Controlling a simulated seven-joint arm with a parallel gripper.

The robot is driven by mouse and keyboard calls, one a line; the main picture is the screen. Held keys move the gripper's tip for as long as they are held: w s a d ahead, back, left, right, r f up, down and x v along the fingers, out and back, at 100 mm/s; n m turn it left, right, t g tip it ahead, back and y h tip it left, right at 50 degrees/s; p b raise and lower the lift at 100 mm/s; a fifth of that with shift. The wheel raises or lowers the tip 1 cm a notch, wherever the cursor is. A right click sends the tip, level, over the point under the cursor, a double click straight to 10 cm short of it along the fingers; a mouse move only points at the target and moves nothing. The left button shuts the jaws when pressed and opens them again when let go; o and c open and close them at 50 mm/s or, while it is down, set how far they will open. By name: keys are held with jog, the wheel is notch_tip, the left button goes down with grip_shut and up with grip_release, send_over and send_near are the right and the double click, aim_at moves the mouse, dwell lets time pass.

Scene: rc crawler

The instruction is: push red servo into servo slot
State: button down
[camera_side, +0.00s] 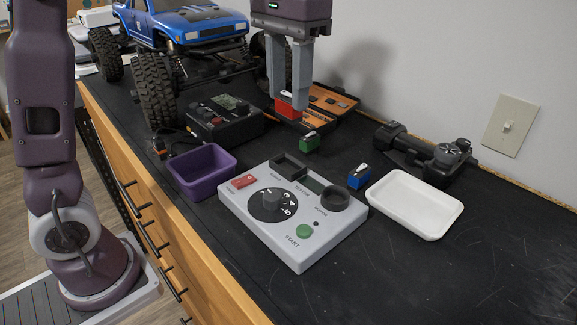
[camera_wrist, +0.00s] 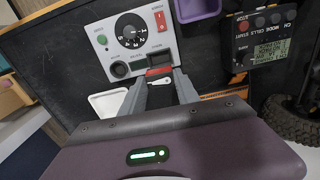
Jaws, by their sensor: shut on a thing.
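The red servo (camera_side: 289,107) is between the fingertips of my gripper (camera_side: 288,112), which is shut on it. It is held above the table, behind the grey tester in the side view. In the wrist view the red servo (camera_wrist: 159,72) shows between the fingers (camera_wrist: 160,84), just below the slot in the picture. The servo slot (camera_side: 289,167) is a dark rectangular socket at the back edge of the grey tester (camera_side: 245,205). It also shows in the wrist view (camera_wrist: 159,58). The servo and slot are apart in the side view.
A green servo (camera_side: 308,142) and a blue servo (camera_side: 359,177) stand behind the tester. A purple bin (camera_side: 203,172), a white tray (camera_side: 415,204), a black charger (camera_side: 225,120), an orange tool case (camera_side: 335,99) and a blue crawler (camera_side: 185,25) surround it. Front right table is clear.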

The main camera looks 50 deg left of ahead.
notch_tip(320, 180, down, 10)
jog(key=shift+r, duration=0.1)
jog(key=c, duration=0.9)
grip_release()
notch_tip(320, 180, up, 12)
jog(key=shift+s+r, duration=0.1)
jog(key=s+a+f+t, duration=0.2)
jog(key=s+f, duration=0.3)
jog(key=s, duration=0.4)
jog(key=s+a+f+t, duration=0.2)
jog(key=s+f, duration=0.3)
jog(key=s, duration=0.4)
jog(key=shift+s+f+t, duration=0.2)
jog(key=shift+f+t, duration=0.05)
jog(key=shift+t, duration=0.55)
